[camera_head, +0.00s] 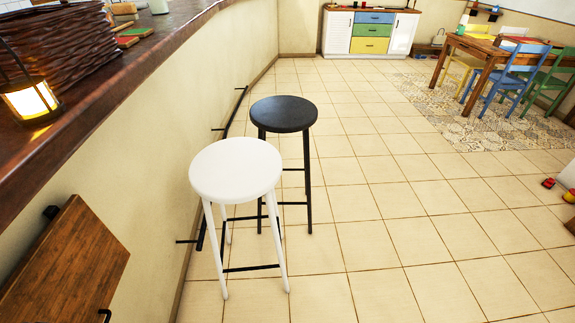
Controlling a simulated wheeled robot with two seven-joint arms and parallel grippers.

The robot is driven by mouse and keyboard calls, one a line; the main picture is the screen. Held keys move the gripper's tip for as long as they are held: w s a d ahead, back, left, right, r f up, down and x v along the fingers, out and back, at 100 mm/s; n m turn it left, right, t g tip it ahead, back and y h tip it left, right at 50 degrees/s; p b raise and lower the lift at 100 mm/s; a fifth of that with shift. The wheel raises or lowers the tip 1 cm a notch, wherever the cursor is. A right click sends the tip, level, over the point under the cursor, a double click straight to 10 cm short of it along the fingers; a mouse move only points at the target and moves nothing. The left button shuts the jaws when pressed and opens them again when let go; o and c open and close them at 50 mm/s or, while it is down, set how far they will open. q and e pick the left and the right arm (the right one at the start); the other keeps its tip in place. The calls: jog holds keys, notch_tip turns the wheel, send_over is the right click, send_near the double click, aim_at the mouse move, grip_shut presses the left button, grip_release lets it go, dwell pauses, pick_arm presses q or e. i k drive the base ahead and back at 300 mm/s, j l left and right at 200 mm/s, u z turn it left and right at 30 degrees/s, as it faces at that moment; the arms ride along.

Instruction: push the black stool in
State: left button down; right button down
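The black stool (284,113) stands upright on the tiled floor, just behind and to the right of a white stool (236,169). Its round seat is fully visible, while the white stool's seat and legs cover part of its lower left side. A gap of floor shows between the black stool and the counter wall on the left. Neither of my grippers is in view.
A counter (115,62) with a dark wooden top runs along the left, with a black foot rail (236,112) low on its wall. A lit lantern (30,98) stands on it. Open tiled floor (400,215) lies to the right. A dining table (480,47) with coloured chairs is far right.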

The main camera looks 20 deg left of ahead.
aim_at(282, 114)
jog(key=i+l+z, duration=0.3)
jog(key=i+l, duration=0.3)
jog(key=i+l+z, duration=0.3)
jog(key=i+l, duration=0.2)
jog(key=i, duration=0.2)
jog(key=i+u, duration=0.3)
jog(key=i, duration=0.25)
jog(key=i+l+u, duration=0.1)
jog(key=i+u, duration=0.2)
jog(key=i, duration=0.25)
jog(key=i+l+u, duration=0.3)
jog(key=i, duration=0.25)
jog(key=i+l+u, duration=0.1)
jog(key=i+u, duration=0.35)
jog(key=i+l+u, duration=0.15)
jog(key=u, duration=0.35)
jog(key=i+l+u, duration=0.6)
jog(key=l+u, duration=0.2)
jog(key=u, duration=0.15)
jog(key=i+l+u, duration=0.15)
jog(key=l+u, duration=0.3)
